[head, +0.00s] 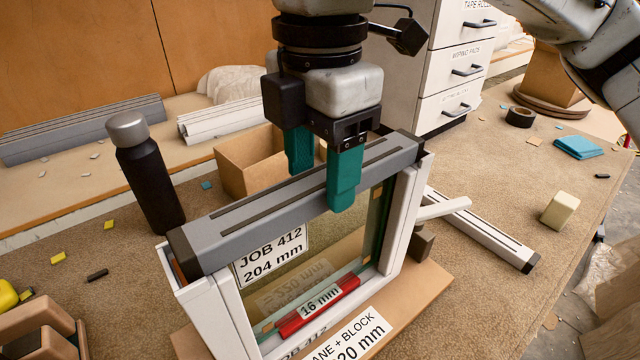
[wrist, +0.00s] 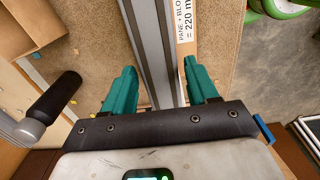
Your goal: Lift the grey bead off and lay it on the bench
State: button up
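The grey bead (head: 235,231) is a long slotted bar with dark end caps. It lies across the top of an upright white frame (head: 405,215) that holds a glass pane. My gripper (head: 322,190) is over the bead, right of its middle, with teal fingers on either side of it. The near finger hides part of the bead's front face; the far fingertip is at or behind its back edge. In the wrist view the bead (wrist: 152,50) runs between the open fingers (wrist: 161,87), with a gap on each side. The bead is not gripped.
A red block (head: 318,308) marked 16 mm lies at the frame's foot. A black bottle (head: 150,180) stands left and a cardboard box (head: 240,165) behind. A white rail (head: 480,230) and a cream block (head: 560,209) lie right. Bare bench (head: 480,300) shows at the front right.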

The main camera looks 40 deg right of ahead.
jog(key=c, duration=0.9)
jog(key=shift+r, duration=0.15)
